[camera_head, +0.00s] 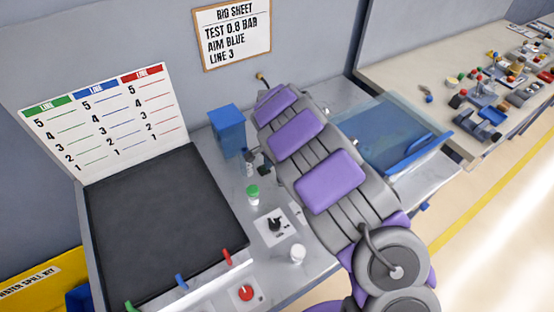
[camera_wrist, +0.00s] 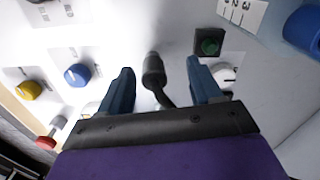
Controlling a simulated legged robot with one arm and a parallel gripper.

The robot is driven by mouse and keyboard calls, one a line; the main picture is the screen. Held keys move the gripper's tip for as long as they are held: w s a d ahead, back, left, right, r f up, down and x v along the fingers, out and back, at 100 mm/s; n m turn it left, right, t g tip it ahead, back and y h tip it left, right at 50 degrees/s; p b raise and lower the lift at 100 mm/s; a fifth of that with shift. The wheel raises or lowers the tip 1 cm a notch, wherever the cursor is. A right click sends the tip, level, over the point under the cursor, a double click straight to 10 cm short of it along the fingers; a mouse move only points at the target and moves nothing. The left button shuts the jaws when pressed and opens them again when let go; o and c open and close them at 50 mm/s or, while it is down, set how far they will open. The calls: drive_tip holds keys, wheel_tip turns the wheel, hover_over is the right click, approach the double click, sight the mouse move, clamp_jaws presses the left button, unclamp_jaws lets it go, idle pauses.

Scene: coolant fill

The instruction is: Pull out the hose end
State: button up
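In the wrist view, my gripper (camera_wrist: 159,68) is open, with its two dark blue fingers spread wide. A short black cylinder (camera_wrist: 153,72) with a thin bent black tail stands between them against a pale panel (camera_wrist: 135,25). It looks like the hose end. Gaps show on both sides of it, so the fingers do not appear to touch it. Its tail runs down behind the dark gripper bar. In the head view, my purple and grey arm covers much of the bench, and I cannot make out the gripper fingers or the hose end.
Near the fingers are a green button (camera_wrist: 209,43), a white knob (camera_wrist: 224,73), a blue knob (camera_wrist: 77,74), a yellow knob (camera_wrist: 28,90) and a blue cylinder (camera_wrist: 303,28). The bench holds a blue box (camera_head: 228,130), a translucent blue tray (camera_head: 385,135) and a green-capped bottle (camera_head: 253,194).

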drive_tip(key=d+f, duration=0.1)
drive_tip(key=f, duration=0.1)
drive_tip(key=d+f, duration=0.2)
drive_tip(key=shift+d+f, duration=0.1)
drive_tip(key=shift+f, duration=0.05)
drive_tip(key=shift+a+f, duration=0.2)
drive_tip(key=shift+a, duration=1.05)
drive_tip(key=shift+c, duration=0.9)
drive_tip(key=shift+d+r, duration=0.15)
drive_tip(key=shift+d, duration=0.8)
drive_tip(key=c, duration=0.5)
drive_tip(key=shift+d, duration=0.1)
drive_tip(key=shift+c, duration=0.5)
drive_tip(key=shift+a, duration=0.3)
drive_tip(key=c, duration=0.3)
drive_tip(key=shift+s+a, duration=0.1)
drive_tip(key=shift+a, duration=0.2)
drive_tip(key=shift+c, duration=0.3)
drive_tip(key=o, duration=0.5)
drive_tip(key=shift+d, duration=0.15)
drive_tip(key=shift+c, duration=1.4)
drive_tip(key=shift+r, duration=0.3)
drive_tip(key=shift+r+p, duration=0.55)
drive_tip(key=shift+r, duration=1.9)
